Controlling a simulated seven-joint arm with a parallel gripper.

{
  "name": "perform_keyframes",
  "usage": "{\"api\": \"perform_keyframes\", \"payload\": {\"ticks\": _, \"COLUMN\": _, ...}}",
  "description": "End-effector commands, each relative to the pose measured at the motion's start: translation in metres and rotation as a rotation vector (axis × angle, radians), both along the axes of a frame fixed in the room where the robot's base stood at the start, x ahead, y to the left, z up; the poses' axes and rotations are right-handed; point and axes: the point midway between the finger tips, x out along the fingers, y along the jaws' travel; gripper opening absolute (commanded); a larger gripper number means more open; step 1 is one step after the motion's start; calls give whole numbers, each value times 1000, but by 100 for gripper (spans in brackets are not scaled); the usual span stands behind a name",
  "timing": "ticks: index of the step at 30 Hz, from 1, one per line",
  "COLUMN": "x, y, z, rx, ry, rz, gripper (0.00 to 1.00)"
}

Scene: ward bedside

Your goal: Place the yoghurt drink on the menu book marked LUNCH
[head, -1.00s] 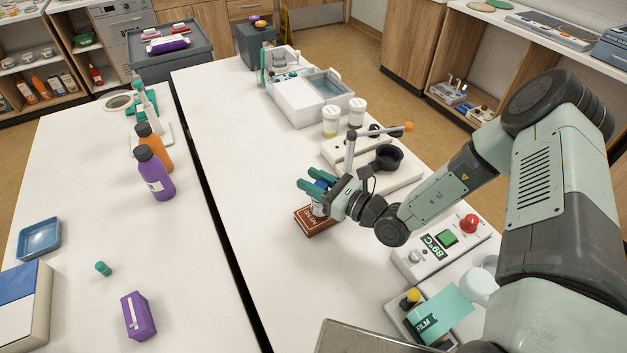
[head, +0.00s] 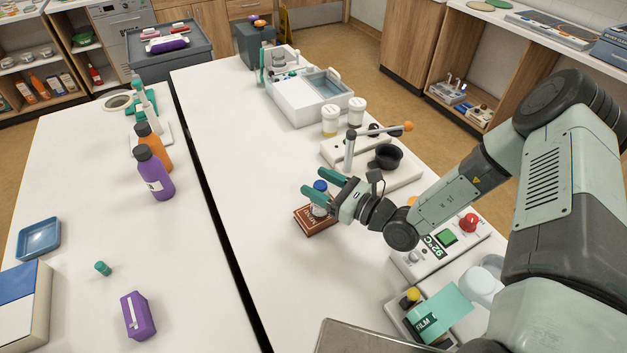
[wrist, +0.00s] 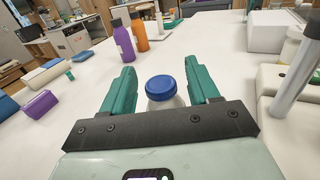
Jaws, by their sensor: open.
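The yoghurt drink, a small white bottle with a blue cap (head: 320,187), stands upright on the brown menu book (head: 314,223). In the wrist view its blue cap (wrist: 161,88) and white shoulder show between the fingers. My gripper (head: 312,184) is open, with its green fingers on either side of the bottle and apart from it. Part of the book's cover lettering shows, but I cannot read whether it says LUNCH. The bottle hides some of the cover.
A beige stand with a grey post (head: 349,152) and black cup (head: 386,157) is just behind my gripper. A control box with a red button (head: 468,223) stands to the right. Purple (head: 156,176) and orange bottles are across the table gap. The table left of the book is clear.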

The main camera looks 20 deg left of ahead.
Motion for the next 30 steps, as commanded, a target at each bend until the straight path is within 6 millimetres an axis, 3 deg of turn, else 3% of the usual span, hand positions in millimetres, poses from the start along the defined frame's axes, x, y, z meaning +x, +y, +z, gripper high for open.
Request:
{"api": "perform_keyframes", "payload": {"ticks": 6, "x": -11, "y": -36, "z": 0, "rx": -1, "ry": 1, "rz": -2, "gripper": 60}}
{"api": "perform_keyframes", "payload": {"ticks": 10, "x": -15, "y": -48, "z": 0, "rx": -1, "ry": 1, "rz": -1, "gripper": 60}}
{"api": "perform_keyframes", "payload": {"ticks": 26, "x": -17, "y": -51, "z": -1, "rx": -1, "ry": 0, "rz": 1, "gripper": 60}}
{"api": "perform_keyframes", "payload": {"ticks": 30, "x": -17, "y": -51, "z": 7, "rx": -15, "ry": -26, "rz": 28, "gripper": 60}}
